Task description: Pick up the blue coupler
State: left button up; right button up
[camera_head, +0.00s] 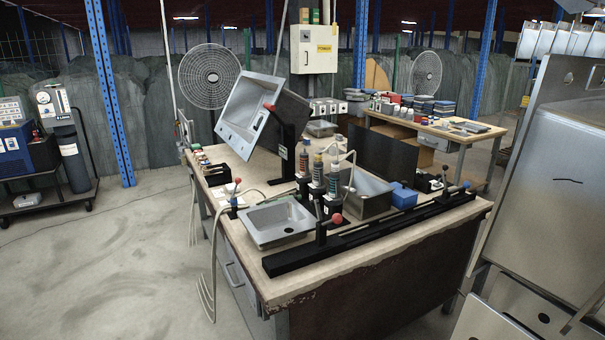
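A workbench (300,284) stands in the middle of the head view. A larger blue box-like item (403,196) sits on the bench's right side, behind the long black rail. Neither of my grippers is in view.
A steel sink basin (279,222) lies on the bench, and another sink (250,112) is held tilted on a black stand. Bottles (318,170) stand mid-bench. A black rail (375,232) runs along the front edge. Steel panels (550,190) stand at right.

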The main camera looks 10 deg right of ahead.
aim_at(233, 202)
jog(key=z, duration=0.5)
jog(key=i+j+z, duration=0.45)
jog(key=j+z, duration=0.15)
jog(key=i+j+z, duration=0.3)
jog(key=j+z, duration=0.25)
jog(key=j, duration=0.25)
